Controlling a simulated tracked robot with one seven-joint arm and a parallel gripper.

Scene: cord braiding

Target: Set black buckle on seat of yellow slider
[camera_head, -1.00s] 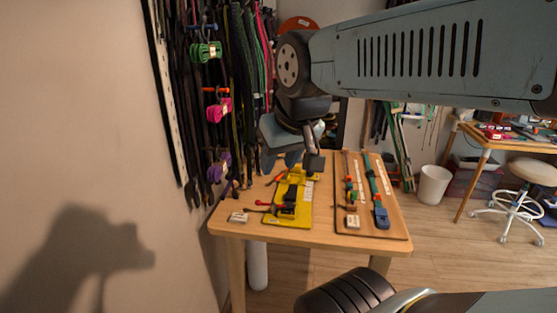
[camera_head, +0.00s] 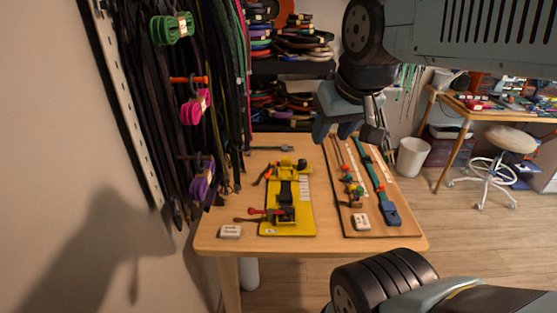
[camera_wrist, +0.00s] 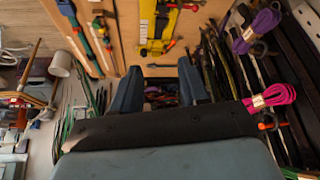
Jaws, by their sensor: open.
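A yellow slider fixture (camera_head: 308,222) lies on the wooden table, left of the brown board. Black parts sit on it: a dark strip along its middle and a black block (camera_head: 284,214) near its front end. I cannot tell for sure which black piece is the buckle. The fixture also shows at the top of the wrist view (camera_wrist: 143,34), partly cut off by the frame edge. My gripper (camera_head: 335,131) is open and hangs above the table's back edge, apart from the fixture. Its two blue fingers (camera_wrist: 160,88) show nothing between them in the wrist view.
The brown board (camera_head: 390,232) with teal and red cord pieces lies at the table's right. A red-handled tool (camera_head: 257,211) and a white label block (camera_head: 231,231) lie at the left. Hanging cords (camera_head: 203,180) line the wall. Bare table (camera_head: 225,205) shows at left.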

